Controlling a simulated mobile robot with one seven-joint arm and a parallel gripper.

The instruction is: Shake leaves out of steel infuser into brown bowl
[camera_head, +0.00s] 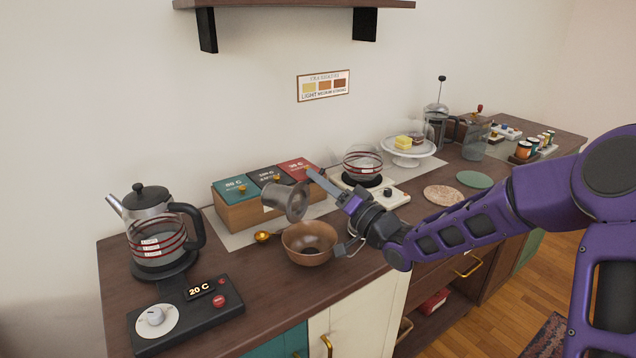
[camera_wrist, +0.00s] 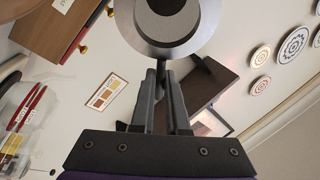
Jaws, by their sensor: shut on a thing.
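The steel infuser (camera_head: 288,202) is a grey metal cup, tilted on its side above the brown bowl (camera_head: 309,240). My gripper (camera_head: 315,177) is shut on the infuser at its handle side. In the wrist view, the infuser (camera_wrist: 180,45) fills the top middle, with my gripper's fingers (camera_wrist: 160,82) closed just below it. The brown bowl stands upright on the counter, with something dark at its bottom. Whether leaves remain inside the infuser cannot be told.
A glass kettle (camera_head: 158,232) on a black heater base stands left. A tea box (camera_head: 248,208) sits behind the bowl, and a gold scoop (camera_head: 265,237) lies beside it. A glass pot (camera_head: 362,163) on a white scale stands right. A wall shelf (camera_head: 290,4) hangs above.

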